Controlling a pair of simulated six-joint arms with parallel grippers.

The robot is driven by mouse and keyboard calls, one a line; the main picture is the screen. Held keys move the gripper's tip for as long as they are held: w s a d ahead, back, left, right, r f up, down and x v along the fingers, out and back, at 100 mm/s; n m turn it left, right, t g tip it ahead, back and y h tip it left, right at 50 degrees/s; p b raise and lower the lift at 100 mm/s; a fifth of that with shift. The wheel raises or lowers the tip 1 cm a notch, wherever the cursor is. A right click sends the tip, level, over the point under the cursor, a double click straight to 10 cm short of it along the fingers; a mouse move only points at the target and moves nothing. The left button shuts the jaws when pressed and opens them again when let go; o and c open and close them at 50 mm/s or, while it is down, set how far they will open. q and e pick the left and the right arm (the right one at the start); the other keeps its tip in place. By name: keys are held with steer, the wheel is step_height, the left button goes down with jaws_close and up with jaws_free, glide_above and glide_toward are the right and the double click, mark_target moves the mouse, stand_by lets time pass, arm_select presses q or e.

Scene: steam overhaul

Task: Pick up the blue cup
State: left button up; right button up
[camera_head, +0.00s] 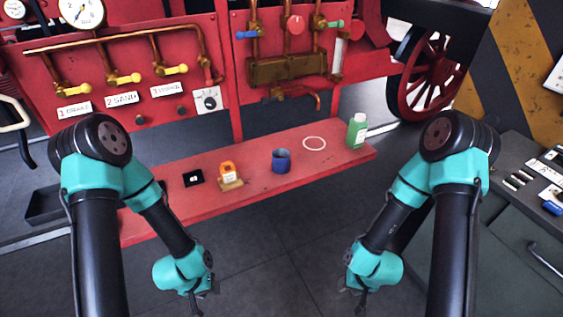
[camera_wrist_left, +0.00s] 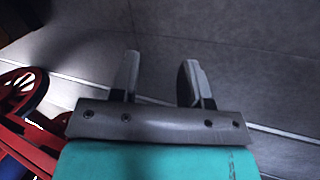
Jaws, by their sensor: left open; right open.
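A blue cup (camera_head: 281,162) stands upright on the red shelf (camera_head: 245,192), right of its middle, in the head view. My left gripper (camera_head: 199,303) hangs low in front of the shelf, to the left of the cup and well apart from it. In the left wrist view my left gripper (camera_wrist_left: 158,75) has its two fingers spread, with nothing between them but grey floor. My right gripper (camera_head: 354,297) hangs low to the right of the cup, in front of the shelf, and holds nothing that I can see. The cup does not show in the left wrist view.
An orange-topped container (camera_head: 228,172) and a black tile (camera_head: 194,179) are left of the cup. A white ring mark (camera_head: 314,143) and a green bottle (camera_head: 357,131) are to its right. Yellow valve handles (camera_head: 122,79) line the red panel behind. A grey cabinet (camera_head: 500,240) stands at right.

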arm_select(q)
steer(key=shift+o, duration=0.4)
steer(key=o, duration=1)
